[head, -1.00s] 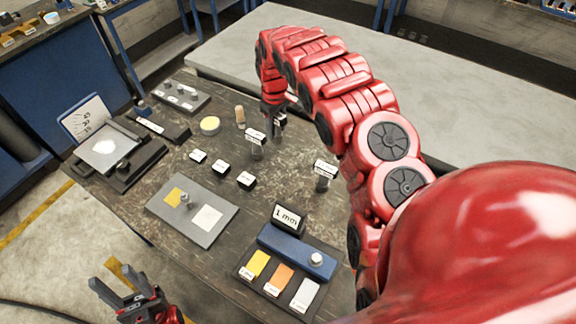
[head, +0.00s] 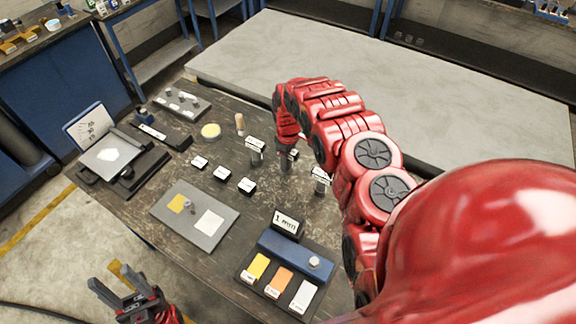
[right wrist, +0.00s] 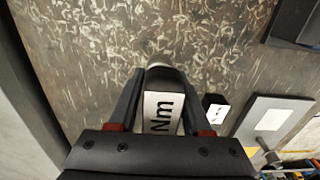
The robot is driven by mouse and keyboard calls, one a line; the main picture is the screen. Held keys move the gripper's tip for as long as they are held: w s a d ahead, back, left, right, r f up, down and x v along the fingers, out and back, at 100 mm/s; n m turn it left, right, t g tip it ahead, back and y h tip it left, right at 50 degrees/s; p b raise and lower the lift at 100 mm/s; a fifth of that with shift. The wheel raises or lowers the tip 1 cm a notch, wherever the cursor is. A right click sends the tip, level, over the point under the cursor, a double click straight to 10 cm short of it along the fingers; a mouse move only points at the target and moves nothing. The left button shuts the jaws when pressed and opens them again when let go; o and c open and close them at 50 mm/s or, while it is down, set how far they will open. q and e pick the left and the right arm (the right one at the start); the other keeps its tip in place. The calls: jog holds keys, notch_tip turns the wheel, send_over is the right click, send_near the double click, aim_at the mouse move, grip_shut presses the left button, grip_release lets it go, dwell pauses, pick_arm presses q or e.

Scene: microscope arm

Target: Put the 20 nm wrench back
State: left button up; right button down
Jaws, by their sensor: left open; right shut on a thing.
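My right gripper (head: 287,152) is shut on a grey wrench (head: 286,167), seen small in the head view between two similar labelled grey pieces. In the right wrist view the held wrench (right wrist: 160,112) carries a white label reading "Nm"; its number is hidden. The two pieces are a left one (head: 255,148), standing free, and a right one (head: 321,178), partly covered by my right arm. I cannot tell whether the held wrench touches the table. My left gripper (head: 122,288) is open and empty, off the table's near left edge.
The worktable (head: 150,205) holds several small black labelled blocks (head: 222,172), a grey plate (head: 212,238) with yellow and white squares, a blue bar (head: 290,255) behind coloured strips, a yellow disc (head: 210,131) and a wooden peg (head: 239,122). A pale bench (head: 450,110) lies beyond.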

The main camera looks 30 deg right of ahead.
jog(key=shift+f+p, duration=0.35)
jog(key=shift+f, duration=0.25)
notch_tip(320, 180, down, 2)
jog(key=shift+w+f, duration=0.1)
jog(key=shift+f, duration=0.05)
jog(key=shift+f, duration=0.15)
jog(key=shift+f, duration=0.15)
jog(key=shift+c, duration=1.7)
grip_release()
